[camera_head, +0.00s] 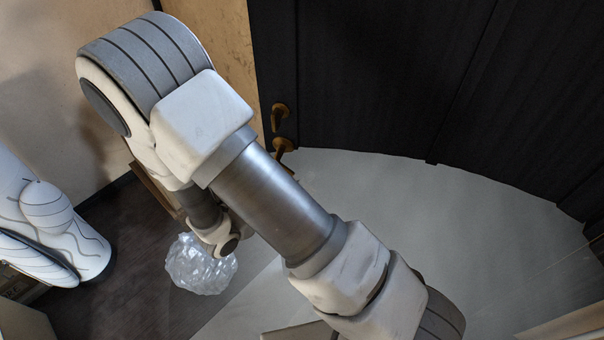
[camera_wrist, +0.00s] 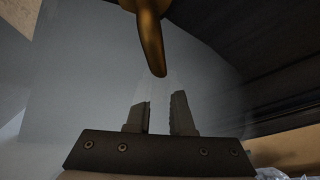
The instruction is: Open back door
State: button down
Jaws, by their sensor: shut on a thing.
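The back door (camera_head: 375,80) is dark and panelled and fills the upper right of the head view. How far the door stands open I cannot tell.
A clear, crystal-like round object (camera_head: 200,265) is on the dark floor beside my wrist. A white, rounded thing with dark lines (camera_head: 50,220) stands at the left. A tan wall (camera_head: 220,35) borders the door. Pale floor (camera_head: 430,220) lies clear before the door.

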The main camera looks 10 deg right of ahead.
jog(key=c, duration=0.8)
grip_release()
jog(key=p+v, duration=0.1)
jog(key=v, duration=1.6)
jog(key=shift+a, duration=0.15)
jog(key=shift+s, duration=0.15)
